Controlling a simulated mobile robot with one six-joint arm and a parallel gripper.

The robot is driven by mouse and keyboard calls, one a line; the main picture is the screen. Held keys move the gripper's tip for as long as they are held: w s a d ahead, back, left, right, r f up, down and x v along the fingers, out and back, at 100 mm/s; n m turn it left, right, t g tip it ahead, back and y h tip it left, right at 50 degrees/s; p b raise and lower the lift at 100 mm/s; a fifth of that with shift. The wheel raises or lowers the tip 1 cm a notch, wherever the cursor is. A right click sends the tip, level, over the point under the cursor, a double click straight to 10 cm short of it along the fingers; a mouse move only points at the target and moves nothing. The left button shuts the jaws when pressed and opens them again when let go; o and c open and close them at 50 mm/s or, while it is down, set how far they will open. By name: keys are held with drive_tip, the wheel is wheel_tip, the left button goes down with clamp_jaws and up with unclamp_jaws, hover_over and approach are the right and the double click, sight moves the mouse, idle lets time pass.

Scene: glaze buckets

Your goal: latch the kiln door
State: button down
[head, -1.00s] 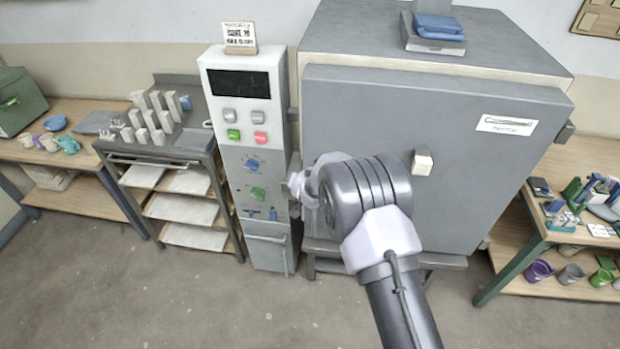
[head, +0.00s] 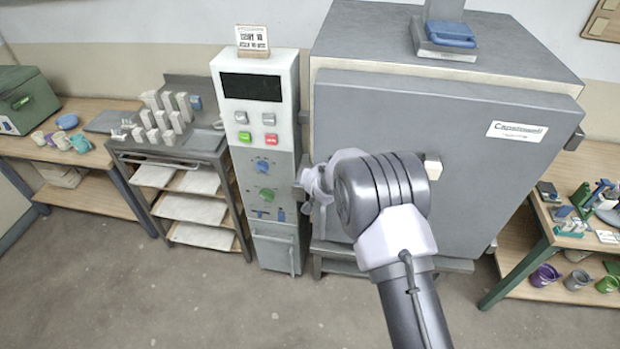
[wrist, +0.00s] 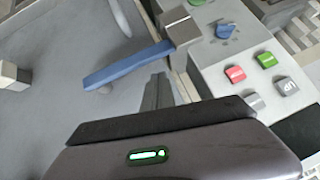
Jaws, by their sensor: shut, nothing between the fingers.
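The kiln (head: 440,45) has a large grey door (head: 470,150), which looks shut against the body in the head view. In the wrist view the door (wrist: 50,40) fills the left side. A blue latch bar (wrist: 125,65) runs from a grey block (wrist: 178,27) at the control-panel side across the door surface. In the head view my arm hides the bar. My gripper (wrist: 157,90) shows in the wrist view with its fingers together and empty. The fingertips appear just below the blue bar in the picture; whether they touch it cannot be told.
The control panel (head: 258,150), with coloured buttons and knobs, stands close to the door's left side. A pale block (head: 432,167) sticks out of the door near my arm. A shelf rack (head: 175,165) stands left, a workbench (head: 535,235) right. The floor in front is clear.

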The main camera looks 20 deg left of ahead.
drive_tip(key=s+r, duration=0.7)
drive_tip(key=r, duration=0.1)
drive_tip(key=shift+d, duration=0.35)
drive_tip(key=shift+s, duration=0.1)
drive_tip(key=shift+a, duration=0.1)
drive_tip(key=s+d+r+m+g+b, duration=0.1)
drive_tip(key=s+d+r+b, duration=0.2)
drive_tip(key=s+d+b, duration=0.5)
drive_tip(key=s+d+r+m+b, duration=0.1)
drive_tip(key=s+d+r+b, duration=0.2)
drive_tip(key=s+d+b, duration=0.55)
drive_tip(key=s+d+f+m+b, duration=0.1)
drive_tip(key=s+d+f+b, duration=0.1)
drive_tip(key=s, duration=0.4)
drive_tip(key=s+d+f+m+g+b, duration=0.1)
drive_tip(key=s+d+f+b, duration=0.1)
drive_tip(key=s+d, duration=0.3)
drive_tip(key=s+d+f+h+b, duration=0.1)
drive_tip(key=s+d+f+b, duration=0.1)
drive_tip(key=s+d+f, duration=0.2)
drive_tip(key=s, duration=0.3)
drive_tip(key=shift+s+d+m+g, duration=0.15)
drive_tip(key=shift+m+g, duration=0.25)
